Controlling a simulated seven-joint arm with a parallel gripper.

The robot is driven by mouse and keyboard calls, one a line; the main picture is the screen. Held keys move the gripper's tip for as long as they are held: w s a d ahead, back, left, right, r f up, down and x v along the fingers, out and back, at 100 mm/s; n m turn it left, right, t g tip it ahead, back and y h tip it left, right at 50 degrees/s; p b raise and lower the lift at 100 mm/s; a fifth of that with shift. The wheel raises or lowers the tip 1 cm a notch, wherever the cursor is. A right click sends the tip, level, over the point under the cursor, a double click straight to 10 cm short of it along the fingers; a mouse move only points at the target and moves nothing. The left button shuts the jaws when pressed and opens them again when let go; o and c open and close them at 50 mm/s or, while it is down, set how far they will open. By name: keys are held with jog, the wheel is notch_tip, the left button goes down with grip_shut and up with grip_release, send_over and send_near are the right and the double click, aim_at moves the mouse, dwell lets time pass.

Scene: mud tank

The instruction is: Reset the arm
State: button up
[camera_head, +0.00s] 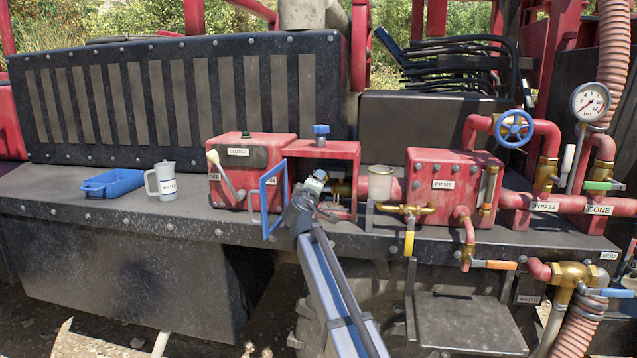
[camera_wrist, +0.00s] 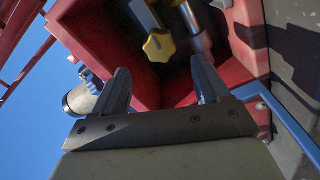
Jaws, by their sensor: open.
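My gripper (camera_head: 316,182) is at the open front of a red box (camera_head: 335,149) in the middle of the deck. In the wrist view my gripper (camera_wrist: 160,64) has its two dark fingers apart, with nothing between them. Beyond the fingertips is the red box's inside, with a yellow knob (camera_wrist: 158,45) and a metal pipe (camera_wrist: 193,28). The knob appears apart from the fingers. My arm reaches up from the bottom of the head view and hides part of the box's opening.
A blue-framed door (camera_head: 263,205) stands open just left of my gripper. The clutch box (camera_head: 252,163) is behind it. A white jug (camera_head: 166,180) and blue tray (camera_head: 113,183) are left.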

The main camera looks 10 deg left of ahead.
jog(key=s, duration=0.2)
jog(key=shift+s, duration=0.3)
